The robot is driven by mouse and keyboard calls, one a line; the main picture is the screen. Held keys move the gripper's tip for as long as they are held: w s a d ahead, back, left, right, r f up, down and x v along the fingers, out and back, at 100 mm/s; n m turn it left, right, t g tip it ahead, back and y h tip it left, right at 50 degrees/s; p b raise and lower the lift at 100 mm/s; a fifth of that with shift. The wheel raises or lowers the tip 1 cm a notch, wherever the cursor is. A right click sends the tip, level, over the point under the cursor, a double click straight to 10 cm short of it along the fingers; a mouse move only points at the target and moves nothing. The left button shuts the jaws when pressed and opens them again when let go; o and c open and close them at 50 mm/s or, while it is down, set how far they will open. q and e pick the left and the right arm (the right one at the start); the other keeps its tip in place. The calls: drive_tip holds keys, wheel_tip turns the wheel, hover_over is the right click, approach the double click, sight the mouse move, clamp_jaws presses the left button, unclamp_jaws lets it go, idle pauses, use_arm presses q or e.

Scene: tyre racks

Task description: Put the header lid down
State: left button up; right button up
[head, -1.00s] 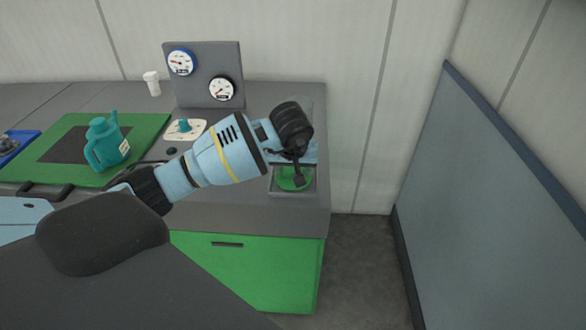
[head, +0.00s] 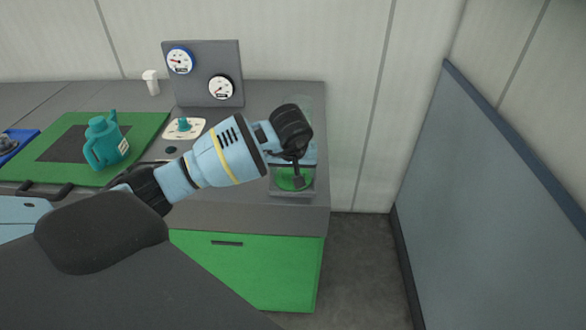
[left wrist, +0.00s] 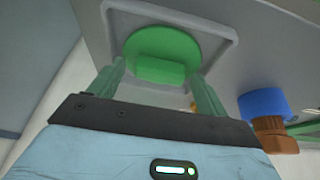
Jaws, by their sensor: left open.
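A green round lid (left wrist: 165,48) with a block-like green grip (left wrist: 157,71) lies in a square grey frame (left wrist: 222,22) in the left wrist view. In the head view, the green (head: 291,180) shows under my left gripper (head: 298,181), at the counter's right end. In the left wrist view, my left gripper (left wrist: 157,85) is open, one finger on each side of the grip, with gaps between. I cannot tell whether the lid sits flat. My wrist hides part of the place in the head view. My right gripper is not in view.
A gauge panel (head: 203,92), a teal jug (head: 104,143) on a green mat (head: 150,128), a white cup (head: 151,82) and a cream plate with a teal knob (head: 184,127) stand left. A blue-grey partition (head: 480,200) rises right. A clear pane (head: 306,102) stands behind my wrist.

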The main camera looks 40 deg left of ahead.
use_arm(q)
drive_tip(key=v, duration=1.2)
drive_tip(key=shift+r+p, duration=0.2)
drive_tip(key=shift+p, duration=0.15)
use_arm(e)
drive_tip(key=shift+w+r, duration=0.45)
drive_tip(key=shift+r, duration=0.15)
use_arm(q)
drive_tip(key=shift+w, duration=0.1)
